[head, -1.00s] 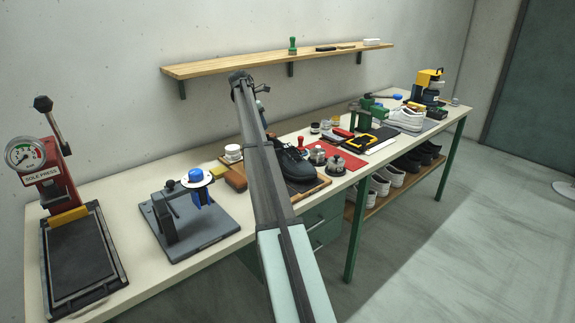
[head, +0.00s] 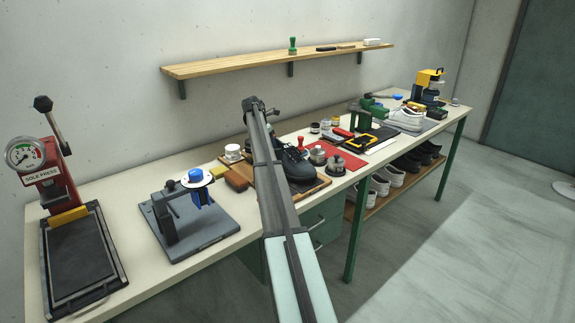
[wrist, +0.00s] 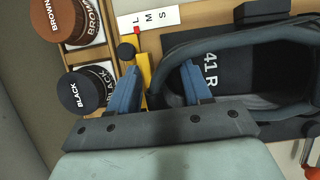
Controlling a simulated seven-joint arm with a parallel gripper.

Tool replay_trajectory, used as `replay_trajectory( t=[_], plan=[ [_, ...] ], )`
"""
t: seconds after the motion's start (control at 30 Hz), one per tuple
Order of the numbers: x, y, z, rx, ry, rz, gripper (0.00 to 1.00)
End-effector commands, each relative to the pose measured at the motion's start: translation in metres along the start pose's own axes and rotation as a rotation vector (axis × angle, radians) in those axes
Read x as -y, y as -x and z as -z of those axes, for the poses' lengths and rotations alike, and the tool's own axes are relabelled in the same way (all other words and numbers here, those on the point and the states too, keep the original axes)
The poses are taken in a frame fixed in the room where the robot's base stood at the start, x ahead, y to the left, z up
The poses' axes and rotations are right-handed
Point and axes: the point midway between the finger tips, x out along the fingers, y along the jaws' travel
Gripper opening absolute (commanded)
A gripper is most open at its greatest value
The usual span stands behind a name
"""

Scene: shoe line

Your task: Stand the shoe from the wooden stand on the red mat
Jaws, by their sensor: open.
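A black shoe (head: 297,164) sits on a wooden stand (head: 321,181) on the bench, partly behind my arm in the head view. In the wrist view the shoe's open top (wrist: 285,70) faces me, with "41 R" on its insole. My gripper (wrist: 160,68) is open above the shoe's left end. The right finger overlaps the shoe opening and the left finger lies outside the rim, over a yellow part of the stand. I cannot tell how deep the fingers are. The red mat (head: 352,161) lies just right of the stand.
Brown (wrist: 66,18) and black (wrist: 84,90) polish tins stand left of the shoe. A black-and-yellow tray (head: 365,140) lies beyond the mat.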

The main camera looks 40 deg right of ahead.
Motion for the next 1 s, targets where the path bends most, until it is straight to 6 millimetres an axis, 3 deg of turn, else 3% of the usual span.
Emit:
replay_trajectory(
  t=[0.27, 0.77, 1.0],
  plan=[
    [0.0002, -0.0050, -0.0002, 0.000, 0.000, 0.000, 0.49],
    [0.0002, -0.0047, -0.0003, 0.000, 0.000, 0.000, 0.01],
    [0.0000, -0.0047, -0.0003, 0.000, -0.001, -0.001, 0.00]
  ],
)
